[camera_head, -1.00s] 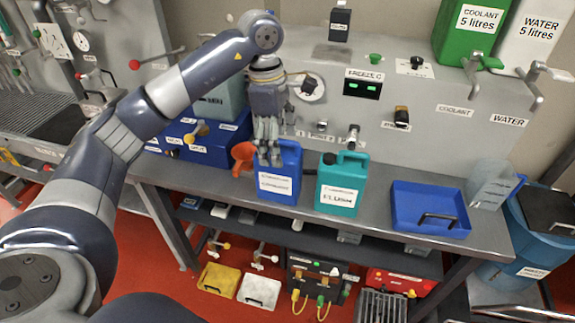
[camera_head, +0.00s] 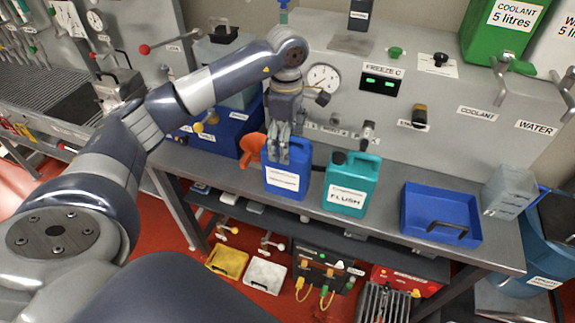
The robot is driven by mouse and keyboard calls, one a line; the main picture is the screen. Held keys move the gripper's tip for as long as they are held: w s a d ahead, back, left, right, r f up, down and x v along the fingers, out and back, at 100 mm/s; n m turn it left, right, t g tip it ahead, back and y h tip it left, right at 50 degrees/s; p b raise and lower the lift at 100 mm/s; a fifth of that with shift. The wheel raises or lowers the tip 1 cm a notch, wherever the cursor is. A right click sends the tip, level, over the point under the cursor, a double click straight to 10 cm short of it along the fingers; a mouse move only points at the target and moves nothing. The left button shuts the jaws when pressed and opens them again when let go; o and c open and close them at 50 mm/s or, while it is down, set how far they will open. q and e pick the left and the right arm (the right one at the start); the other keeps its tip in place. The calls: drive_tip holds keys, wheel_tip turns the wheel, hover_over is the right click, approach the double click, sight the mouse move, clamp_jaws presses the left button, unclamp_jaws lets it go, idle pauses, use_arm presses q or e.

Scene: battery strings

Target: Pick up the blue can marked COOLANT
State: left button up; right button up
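A blue can (camera_head: 285,183) with a white label stands upright on the grey bench, near its front edge. The label's text is too blurred to read. My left gripper (camera_head: 278,156) comes down from above, with its fingers at the can's top by the handle. The fingers look close together and hide part of the top, so I cannot tell whether they grip the handle. A teal can (camera_head: 350,187) labelled FLUSH stands just right of the blue can. My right gripper is not in view.
An orange funnel (camera_head: 251,149) sits immediately left of the blue can. A blue tray (camera_head: 412,225) lies further right on the bench. Blue boxes (camera_head: 222,138) stand behind at the left. A panel with a gauge (camera_head: 323,78) and valves rises behind. The green COOLANT tank (camera_head: 503,40) is at top right.

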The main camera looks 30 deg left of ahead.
use_arm(q)
wheel_tip(320, 180, down, 3)
drive_tip(key=shift+r+p, duration=0.1)
drive_tip(key=shift+p, duration=0.5)
drive_tip(key=shift+f, duration=0.25)
drive_tip(key=shift+w, duration=0.1)
drive_tip(key=c, duration=1.5)
drive_tip(key=shift+r, duration=0.15)
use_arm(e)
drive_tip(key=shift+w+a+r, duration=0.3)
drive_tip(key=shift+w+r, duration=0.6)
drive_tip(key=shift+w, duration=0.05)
